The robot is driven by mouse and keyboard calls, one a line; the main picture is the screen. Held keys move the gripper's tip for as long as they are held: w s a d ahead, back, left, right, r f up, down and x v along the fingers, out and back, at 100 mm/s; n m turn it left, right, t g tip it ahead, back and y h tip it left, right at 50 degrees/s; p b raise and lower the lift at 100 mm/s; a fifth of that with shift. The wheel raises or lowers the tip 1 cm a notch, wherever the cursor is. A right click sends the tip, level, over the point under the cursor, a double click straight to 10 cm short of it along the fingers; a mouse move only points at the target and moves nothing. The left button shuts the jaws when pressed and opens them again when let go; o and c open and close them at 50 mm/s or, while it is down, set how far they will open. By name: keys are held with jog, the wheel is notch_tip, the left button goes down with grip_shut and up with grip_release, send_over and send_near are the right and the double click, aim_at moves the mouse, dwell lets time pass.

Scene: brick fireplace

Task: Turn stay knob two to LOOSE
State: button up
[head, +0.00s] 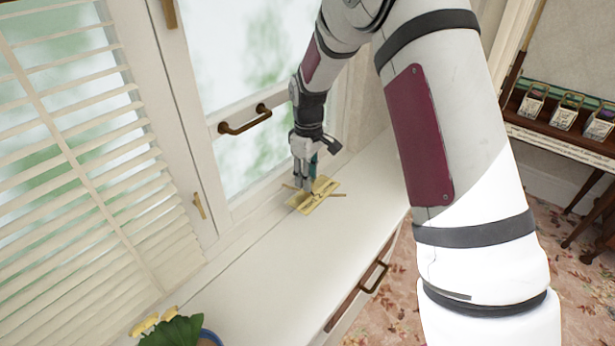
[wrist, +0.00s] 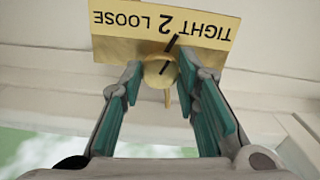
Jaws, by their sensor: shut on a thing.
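A brass plate (head: 318,202) lies on the white sill, under my gripper (head: 306,186). In the wrist view the plate (wrist: 115,42) reads TIGHT, 2 and LOOSE upside down, with LOOSE on the left and TIGHT on the right. Stay knob two (wrist: 158,73) is a round brass knob in front of the plate, between the teal-padded fingers of my gripper (wrist: 160,80). My gripper is shut on it. A black line runs up and right from the knob, past the 2 on the TIGHT side. In the head view the knob is hidden by my fingers.
A window with a brown handle (head: 244,120) stands close behind my wrist, with slatted blinds (head: 75,150) to the left. The white sill top (head: 275,265) is clear in front. A potted plant (head: 180,332) is at the bottom left.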

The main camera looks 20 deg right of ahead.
jog(key=n, duration=0.3)
jog(key=shift+n, duration=0.4)
jog(key=n, duration=0.8)
jog(key=shift+n, duration=0.4)
jog(key=shift+n+p, duration=0.35)
jog(key=shift+n, duration=1.55)
jog(key=o, duration=1.2)
jog(key=shift+c, duration=0.2)
jog(key=shift+r, duration=0.1)
